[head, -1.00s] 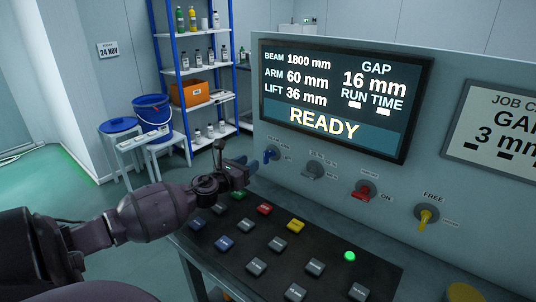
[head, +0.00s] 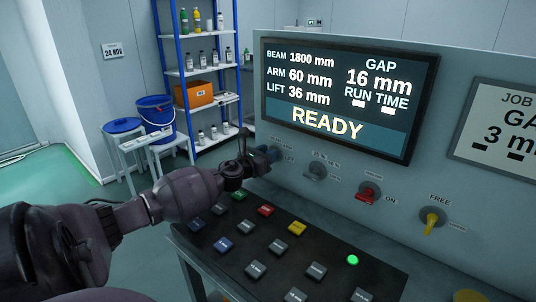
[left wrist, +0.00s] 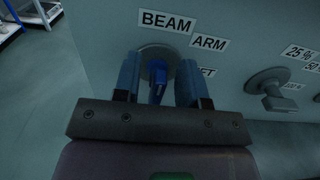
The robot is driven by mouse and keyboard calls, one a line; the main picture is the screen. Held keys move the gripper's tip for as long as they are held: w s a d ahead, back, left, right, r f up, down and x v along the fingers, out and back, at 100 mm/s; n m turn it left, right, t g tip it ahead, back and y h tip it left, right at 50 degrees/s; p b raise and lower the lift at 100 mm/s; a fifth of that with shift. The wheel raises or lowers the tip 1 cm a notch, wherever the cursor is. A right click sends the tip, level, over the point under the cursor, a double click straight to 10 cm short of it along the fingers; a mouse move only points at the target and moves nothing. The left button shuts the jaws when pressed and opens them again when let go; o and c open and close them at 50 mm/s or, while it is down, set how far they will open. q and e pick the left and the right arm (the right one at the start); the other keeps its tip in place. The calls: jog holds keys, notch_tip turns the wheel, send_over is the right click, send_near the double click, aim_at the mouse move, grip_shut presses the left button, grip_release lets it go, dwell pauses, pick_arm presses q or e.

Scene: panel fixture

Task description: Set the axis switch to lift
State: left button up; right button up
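The axis switch is a blue knob (head: 274,153) on a round grey base at the left end of the panel. In the left wrist view the blue knob (left wrist: 157,81) stands between my fingers, with labels BEAM (left wrist: 166,21), ARM (left wrist: 209,42) and a partly hidden one ending in "FT" around it. I cannot tell surely which label it points to. My left gripper (head: 262,160) is at the switch. In the wrist view the left gripper (left wrist: 158,86) is open, one finger on each side of the knob, with gaps showing. My right gripper is not in view.
A grey percent selector (head: 315,171), a red switch (head: 368,192) and a yellow FREE switch (head: 432,220) sit to the right along the panel. A button console (head: 275,245) lies below my arm. The screen (head: 345,98) above reads READY.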

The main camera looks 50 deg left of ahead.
pick_arm(q)
grip_shut()
